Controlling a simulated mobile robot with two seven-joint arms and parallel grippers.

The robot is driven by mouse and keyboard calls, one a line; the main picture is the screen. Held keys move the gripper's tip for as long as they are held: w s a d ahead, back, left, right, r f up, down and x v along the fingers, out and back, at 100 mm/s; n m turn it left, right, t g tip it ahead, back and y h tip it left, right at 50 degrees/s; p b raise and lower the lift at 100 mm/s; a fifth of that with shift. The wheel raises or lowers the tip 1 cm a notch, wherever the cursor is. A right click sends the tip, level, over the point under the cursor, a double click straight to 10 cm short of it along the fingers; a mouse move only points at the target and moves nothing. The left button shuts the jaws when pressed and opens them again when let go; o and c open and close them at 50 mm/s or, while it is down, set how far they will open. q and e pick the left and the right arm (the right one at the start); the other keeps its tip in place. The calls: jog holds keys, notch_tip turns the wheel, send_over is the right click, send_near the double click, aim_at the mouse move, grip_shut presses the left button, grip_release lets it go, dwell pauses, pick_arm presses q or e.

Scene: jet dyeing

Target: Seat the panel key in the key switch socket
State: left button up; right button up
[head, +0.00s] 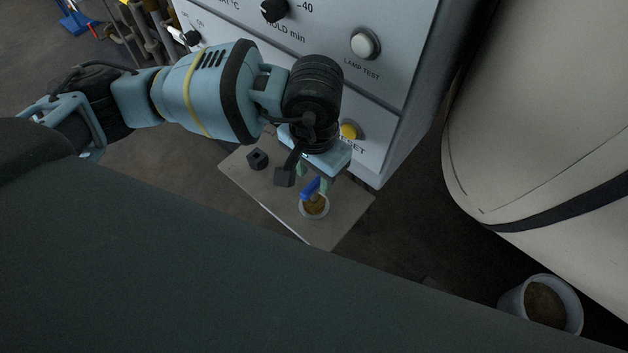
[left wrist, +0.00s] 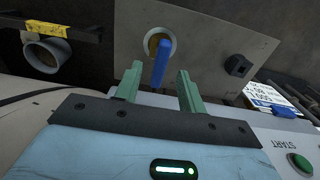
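The panel key shows a blue handle (head: 311,187) standing over a round fitting (head: 303,211) with a pale rim and brass-brown centre, on a grey plate. In the left wrist view the blue handle (left wrist: 160,63) juts from that fitting (left wrist: 172,40). How deep the key sits is hidden. A small black block (head: 257,159) with a dark opening is on the same plate; I cannot tell which of the two is the key switch socket. My left gripper (head: 313,179) is open, its green fingers on either side of the handle with gaps (left wrist: 159,80). My right gripper is out of view.
The grey plate (head: 345,205) juts out below a control panel (head: 390,65) with knobs, a lamp test button and a yellow reset button (head: 350,131). A large pale vessel (head: 535,110) stands at right, with a bucket (head: 572,300) below it.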

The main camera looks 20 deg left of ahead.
pick_arm(q)
jog(key=shift+r, duration=1.5)
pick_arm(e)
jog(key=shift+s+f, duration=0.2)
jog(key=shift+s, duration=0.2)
pick_arm(q)
jog(key=shift+f, duration=0.1)
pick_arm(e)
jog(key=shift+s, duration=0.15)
